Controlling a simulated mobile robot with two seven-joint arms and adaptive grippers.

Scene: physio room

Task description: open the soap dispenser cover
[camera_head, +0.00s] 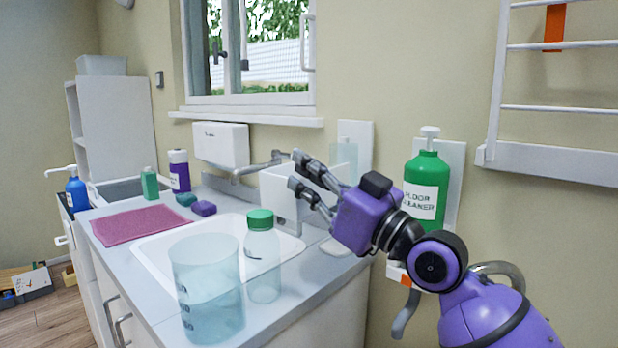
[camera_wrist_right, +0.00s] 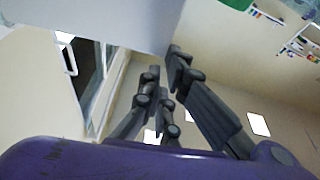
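A white box-like soap dispenser cover (camera_head: 283,205) stands out from its white wall plate (camera_head: 361,140), tilted forward and down. A pale blue translucent bottle (camera_head: 345,158) shows uncovered in front of that plate. My right gripper (camera_head: 296,170) is at the upper part of the cover, its fingers spread apart and partly hiding it. In the right wrist view a broad pale surface, seemingly the cover (camera_wrist_right: 90,18), fills the top, with the fingers (camera_wrist_right: 165,75) close under its edge. I cannot tell whether they touch it. My left gripper is not in view.
A green floor cleaner bottle (camera_head: 428,170) hangs on the wall to the right, close to my right arm. A clear beaker (camera_head: 207,290) and a green-capped bottle (camera_head: 263,260) stand at the front of the counter. A faucet (camera_head: 262,166) and white towel box (camera_head: 221,145) are behind.

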